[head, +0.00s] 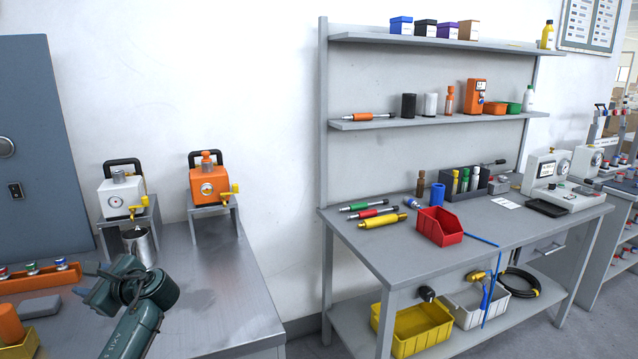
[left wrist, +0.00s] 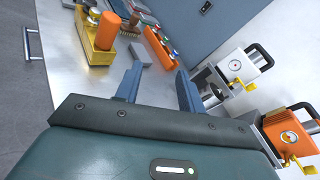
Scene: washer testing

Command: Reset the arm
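My left arm reaches in from the bottom left of the head view, over the steel table. Its dark teal gripper (head: 95,287) points left, near the orange rack. In the left wrist view the two blue-grey fingers of the left gripper (left wrist: 158,88) stand well apart with nothing between them. The table top and a small grey block (left wrist: 139,54) show beyond the fingertips. My right arm and gripper are in neither view.
A grey workbench (head: 400,262) with tools stands right. The table's right part is clear.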

